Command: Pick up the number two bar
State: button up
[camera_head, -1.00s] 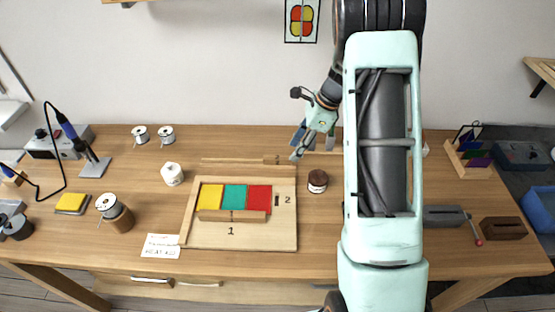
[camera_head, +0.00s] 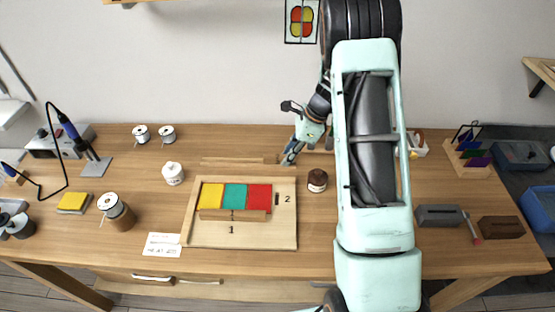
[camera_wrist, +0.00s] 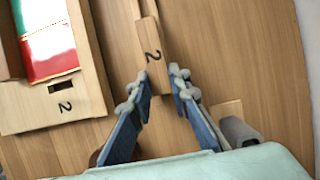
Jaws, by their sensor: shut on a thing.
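The number two bar is a slim wooden strip (camera_head: 232,160) behind the jig board, and its thicker end marked "2" (camera_wrist: 152,50) shows in the wrist view. My gripper (camera_head: 287,162) is at the bar's right end. In the wrist view my gripper (camera_wrist: 164,76) has its fingertips on both sides of the marked end, shut on it. The bar looks level with the bench; I cannot tell whether it is lifted. The wooden jig board (camera_head: 265,235) holds yellow, teal and red glass panes, with a "2" beside a dark slot at its right.
A wooden bar (camera_head: 232,215) lies along the panes' front edge, above the "1". A dark brown jar (camera_head: 317,181) stands right of the board, close to my gripper. Solder spools and a white pot (camera_head: 173,174) are at left. Bench in front of the jar is clear.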

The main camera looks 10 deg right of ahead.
jog(key=shift+r, duration=0.1)
grip_shut()
jog(key=shift+r, duration=0.55)
jog(key=s+a+r+b, duration=0.1)
jog(key=s+a+r, duration=0.2)
jog(key=s+r, duration=0.8)
jog(key=shift+s+a+r+b, duration=0.2)
jog(key=shift+s+r+b, duration=0.15)
jog(key=shift+s, duration=0.85)
